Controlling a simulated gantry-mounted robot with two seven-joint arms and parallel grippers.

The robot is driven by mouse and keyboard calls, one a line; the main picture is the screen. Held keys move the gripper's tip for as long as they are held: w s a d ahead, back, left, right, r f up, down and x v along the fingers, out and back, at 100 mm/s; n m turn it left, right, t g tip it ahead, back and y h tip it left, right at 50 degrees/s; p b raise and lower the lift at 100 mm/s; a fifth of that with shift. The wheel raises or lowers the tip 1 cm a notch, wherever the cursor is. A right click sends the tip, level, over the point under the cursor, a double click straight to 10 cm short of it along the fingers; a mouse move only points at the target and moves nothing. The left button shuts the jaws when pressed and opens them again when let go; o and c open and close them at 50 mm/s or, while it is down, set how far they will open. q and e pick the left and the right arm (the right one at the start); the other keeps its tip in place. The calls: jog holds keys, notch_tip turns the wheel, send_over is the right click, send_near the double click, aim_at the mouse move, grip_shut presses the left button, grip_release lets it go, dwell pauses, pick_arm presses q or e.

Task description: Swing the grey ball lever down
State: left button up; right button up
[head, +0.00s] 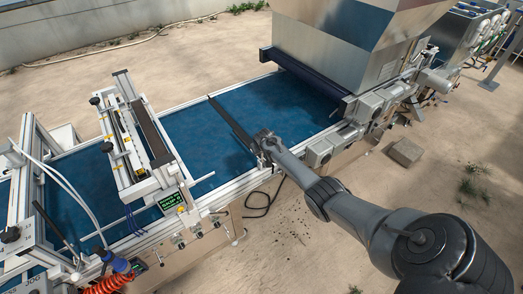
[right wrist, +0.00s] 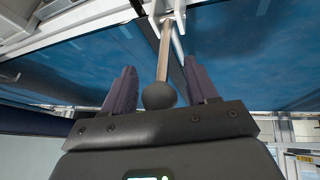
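In the right wrist view the grey ball (right wrist: 159,95) sits at the near end of a straight metal rod (right wrist: 164,48), the lever. The rod runs up the picture to a bracket at the belt's frame. My right gripper (right wrist: 161,82) is open, with one dark finger on each side of the ball and rod. Gaps show on both sides, so the fingers are apart from the lever. In the head view my right gripper (head: 264,139) is at the near edge of the blue belt, and the ball is hidden or too small to make out. My left gripper is not in view.
A dark bar (head: 232,122) crosses the blue belt (head: 180,128) beside my right gripper. A large metal hopper (head: 345,50) stands at the right, grey boxes (head: 318,152) line the near rail, and a white-framed unit (head: 135,140) spans the belt at the left.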

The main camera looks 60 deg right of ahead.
jog(key=shift+r, duration=0.1)
jog(key=shift+s+a+r+p, duration=0.1)
jog(key=shift+a+r+p, duration=0.1)
jog(key=shift+r+p, duration=0.25)
jog(key=p+v, duration=0.2)
jog(key=v, duration=0.7)
jog(key=shift+s+a+r, duration=0.15)
jog(key=shift+a+r, duration=0.05)
jog(key=shift+r, duration=0.05)
